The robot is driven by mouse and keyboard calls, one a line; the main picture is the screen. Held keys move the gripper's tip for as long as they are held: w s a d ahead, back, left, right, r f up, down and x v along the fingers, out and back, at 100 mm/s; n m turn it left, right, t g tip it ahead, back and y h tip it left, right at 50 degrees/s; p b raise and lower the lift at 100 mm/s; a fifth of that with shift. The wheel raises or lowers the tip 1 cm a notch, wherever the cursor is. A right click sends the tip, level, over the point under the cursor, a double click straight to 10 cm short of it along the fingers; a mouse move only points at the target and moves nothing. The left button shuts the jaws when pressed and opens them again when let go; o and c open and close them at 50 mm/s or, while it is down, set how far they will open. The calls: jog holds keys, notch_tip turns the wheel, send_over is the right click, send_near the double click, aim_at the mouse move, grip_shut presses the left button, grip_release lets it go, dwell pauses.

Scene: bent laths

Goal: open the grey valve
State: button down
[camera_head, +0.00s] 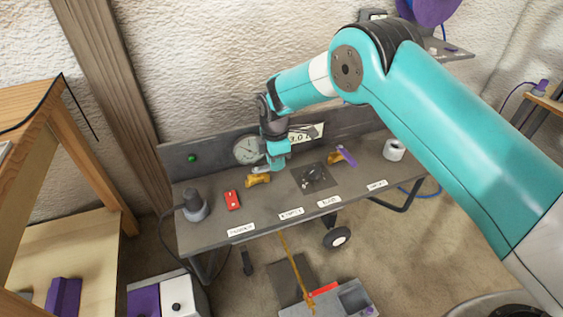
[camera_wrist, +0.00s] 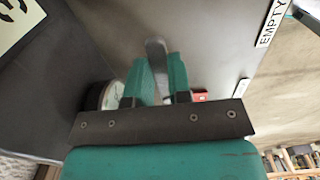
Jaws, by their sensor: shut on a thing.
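The grey valve has a brass-coloured body (camera_head: 257,180) on the grey bench, left of centre in the head view. Its grey lever (camera_head: 259,170) shows just above the body, beside my gripper (camera_head: 275,161). In the wrist view the lever (camera_wrist: 155,49) is a smooth grey bar between the two teal fingers of my gripper (camera_wrist: 162,72), and they are shut on it. The lever's far end sticks out past the fingertips. The valve body is hidden in the wrist view.
A round gauge (camera_head: 247,149) stands close behind the gripper. A purple-levered valve (camera_head: 345,155) and a black knob on a plate (camera_head: 312,177) are to the right. The bench's front strip holds labels.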

jog(key=shift+w+r, duration=0.1)
dwell(0.4)
jog(key=c, duration=1)
grip_release()
jog(key=shift+c, duration=0.2)
notch_tip(320, 180, up, 17)
jog(key=shift+r, duration=0.15)
